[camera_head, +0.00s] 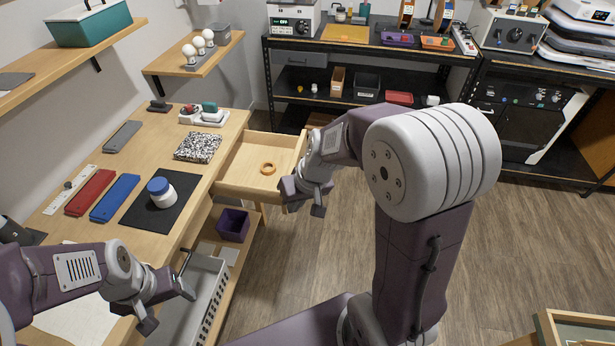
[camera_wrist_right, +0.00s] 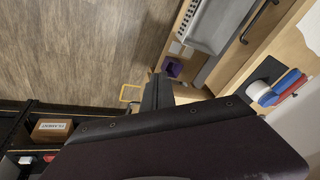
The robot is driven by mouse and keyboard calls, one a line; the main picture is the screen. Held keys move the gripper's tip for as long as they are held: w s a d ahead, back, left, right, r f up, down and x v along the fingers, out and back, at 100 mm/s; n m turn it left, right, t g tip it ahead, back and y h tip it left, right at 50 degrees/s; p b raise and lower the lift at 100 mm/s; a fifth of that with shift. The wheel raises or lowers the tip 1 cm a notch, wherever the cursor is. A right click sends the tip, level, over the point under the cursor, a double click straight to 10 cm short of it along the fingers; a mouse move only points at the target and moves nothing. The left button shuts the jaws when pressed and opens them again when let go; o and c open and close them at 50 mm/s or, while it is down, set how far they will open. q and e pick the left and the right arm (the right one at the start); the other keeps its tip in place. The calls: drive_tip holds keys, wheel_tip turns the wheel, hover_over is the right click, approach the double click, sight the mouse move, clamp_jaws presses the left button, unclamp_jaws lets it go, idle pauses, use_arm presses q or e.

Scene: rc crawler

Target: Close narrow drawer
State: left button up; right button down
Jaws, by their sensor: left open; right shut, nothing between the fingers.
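The narrow drawer (camera_head: 243,172) is a light wooden drawer standing open from the right side of the desk. An orange ring (camera_head: 268,168) lies inside it. My right gripper (camera_head: 305,201) is shut and empty beside the drawer's near right corner. Whether it touches the drawer I cannot tell. My right arm covers part of the drawer's front. In the right wrist view the dark gripper fingers (camera_wrist_right: 157,93) are together, and the drawer is mostly hidden. My left gripper (camera_head: 168,308) is open and empty by the desk's near edge, away from the drawer.
A purple bin (camera_head: 233,225) and a grey metal drawer (camera_head: 205,290) are below. Floor right of the drawer is clear.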

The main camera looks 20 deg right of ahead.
drive_tip(key=w+d+f+m+t+b, duration=0.35)
drive_tip(key=w+d, duration=0.55)
drive_tip(key=w, duration=0.3)
drive_tip(key=d+f+m+b, duration=0.2)
drive_tip(key=d+f+m, duration=0.1)
drive_tip(key=d, duration=0.6)
use_arm(q)
wheel_tip(320, 180, down, 7)
drive_tip(key=shift+f, duration=0.2)
use_arm(e)
drive_tip(key=a+x, duration=0.2)
drive_tip(key=x, duration=1)
drive_tip(key=shift+w+a+g+h, duration=0.15)
drive_tip(key=shift+a+g+h, duration=0.2)
drive_tip(key=shift+h, duration=0.05)
use_arm(q)
drive_tip(key=shift+w, duration=0.1)
drive_tip(key=shift+r, duration=0.1)
use_arm(e)
drive_tip(key=shift+a+r, duration=0.1)
